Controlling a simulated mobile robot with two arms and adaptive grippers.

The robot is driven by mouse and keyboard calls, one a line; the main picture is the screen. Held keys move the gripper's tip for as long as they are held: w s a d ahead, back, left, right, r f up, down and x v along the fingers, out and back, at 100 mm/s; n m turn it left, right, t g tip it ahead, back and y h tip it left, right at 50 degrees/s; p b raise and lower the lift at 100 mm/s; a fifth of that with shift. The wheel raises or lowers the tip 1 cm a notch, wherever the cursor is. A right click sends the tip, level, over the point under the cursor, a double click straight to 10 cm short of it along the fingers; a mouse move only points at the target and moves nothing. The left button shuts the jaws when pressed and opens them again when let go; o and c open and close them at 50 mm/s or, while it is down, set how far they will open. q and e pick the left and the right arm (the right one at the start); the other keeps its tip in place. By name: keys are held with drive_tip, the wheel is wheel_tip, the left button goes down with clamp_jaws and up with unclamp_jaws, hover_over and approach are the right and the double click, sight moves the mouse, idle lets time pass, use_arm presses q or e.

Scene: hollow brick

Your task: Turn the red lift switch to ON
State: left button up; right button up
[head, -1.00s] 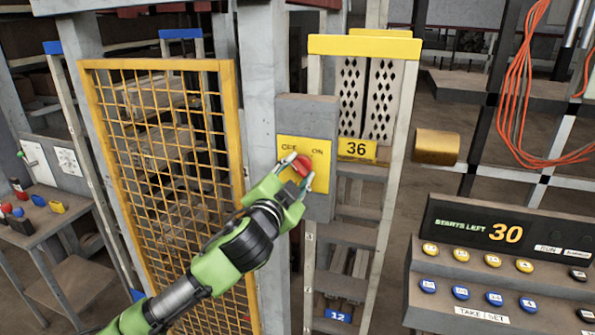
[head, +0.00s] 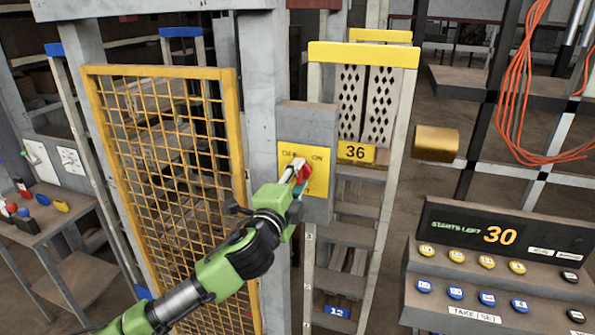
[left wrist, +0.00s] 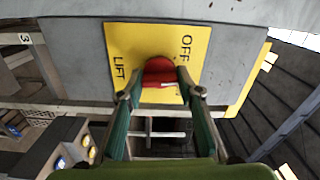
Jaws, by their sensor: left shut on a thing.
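The red lift switch (head: 305,174) sits on a yellow plate (head: 318,156) marked OFF at the upper left and ON at the upper right. The plate is on a grey box on a post. My left gripper (head: 299,173) is at the switch, shut on it from below. In the left wrist view the red switch (left wrist: 160,72) is between the two fingertips (left wrist: 161,90), with OFF and LIFT on the plate (left wrist: 128,45) and ON out of sight. The switch's exact pointing direction is hard to tell. My right gripper is not in view.
A yellow mesh gate (head: 240,120) stands just left of the post, close to my left arm. A yellow-topped ladder-like frame (head: 364,52) stands right of the box. A console (head: 430,265) with several buttons reads STARTS LEFT 30. Orange cable (head: 515,110) hangs at the right.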

use_arm(q)
drive_tip(key=m+p, duration=0.3)
drive_tip(key=m, duration=0.2)
drive_tip(key=shift+r+m, duration=0.15)
drive_tip(key=shift+m, duration=0.15)
drive_tip(key=m+p, duration=0.2)
drive_tip(key=m, duration=0.2)
drive_tip(key=shift+f+m+p, duration=0.2)
drive_tip(key=shift+m+p, duration=0.1)
drive_tip(key=shift+p, duration=0.1)
drive_tip(key=o, duration=1.1)
drive_tip(key=shift+s, duration=0.2)
drive_tip(key=v, duration=1.1)
drive_tip(key=shift+s, duration=0.25)
